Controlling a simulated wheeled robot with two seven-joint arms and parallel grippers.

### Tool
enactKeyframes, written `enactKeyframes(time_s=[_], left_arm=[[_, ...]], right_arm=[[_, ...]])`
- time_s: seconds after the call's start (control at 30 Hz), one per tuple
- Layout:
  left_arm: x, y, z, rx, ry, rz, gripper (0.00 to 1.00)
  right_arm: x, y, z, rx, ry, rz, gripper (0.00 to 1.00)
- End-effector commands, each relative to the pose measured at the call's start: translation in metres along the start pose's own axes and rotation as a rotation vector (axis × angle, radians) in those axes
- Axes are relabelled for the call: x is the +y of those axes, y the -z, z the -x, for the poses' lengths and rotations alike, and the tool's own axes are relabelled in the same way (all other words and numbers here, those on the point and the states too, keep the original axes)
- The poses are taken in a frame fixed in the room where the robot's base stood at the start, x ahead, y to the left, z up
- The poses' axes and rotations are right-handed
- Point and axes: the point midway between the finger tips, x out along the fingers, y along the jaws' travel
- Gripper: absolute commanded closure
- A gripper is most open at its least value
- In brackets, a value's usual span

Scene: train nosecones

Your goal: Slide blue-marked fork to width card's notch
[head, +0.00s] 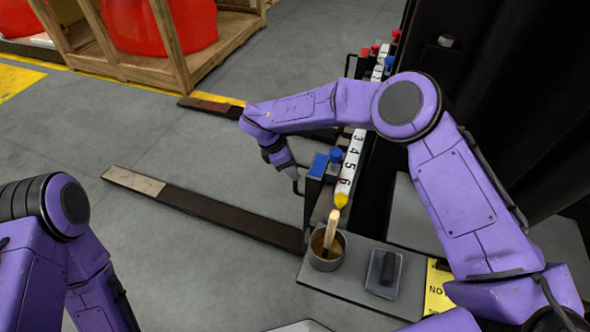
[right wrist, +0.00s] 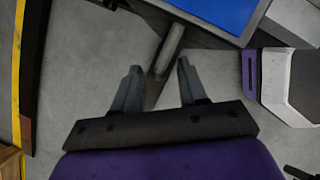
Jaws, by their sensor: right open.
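The blue-marked fork (head: 215,207) lies along the floor in the head view, long and dark with a pale tip at left. I cannot make out the card's notch. My right gripper (head: 291,168) is at the fork's carriage, by a thin handle (head: 297,187). In the right wrist view the open fingers (right wrist: 159,68) stand either side of a grey bar (right wrist: 170,50) below a blue panel (right wrist: 215,12). Whether they touch it is unclear. My left gripper is out of view.
Open floor lies at left.

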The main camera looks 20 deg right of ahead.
Motion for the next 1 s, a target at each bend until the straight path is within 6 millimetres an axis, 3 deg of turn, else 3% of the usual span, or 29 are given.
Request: enactKeyframes(time_s=[0.1,0.3,0.87,0.93,1.0], left_arm=[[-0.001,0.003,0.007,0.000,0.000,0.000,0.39],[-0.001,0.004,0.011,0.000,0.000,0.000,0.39],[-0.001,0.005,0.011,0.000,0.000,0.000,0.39],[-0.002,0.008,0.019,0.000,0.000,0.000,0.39],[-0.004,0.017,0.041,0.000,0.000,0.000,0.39]], right_arm=[[0.001,-0.001,0.033,0.001,-0.004,0.000,0.58],[0.000,0.000,0.068,0.000,-0.001,0.000,0.58],[0.000,0.000,0.076,0.000,0.001,0.001,0.58],[0.000,-0.003,0.085,0.000,0.000,0.001,0.58],[0.000,-0.013,0.107,0.001,0.000,0.000,0.58]])
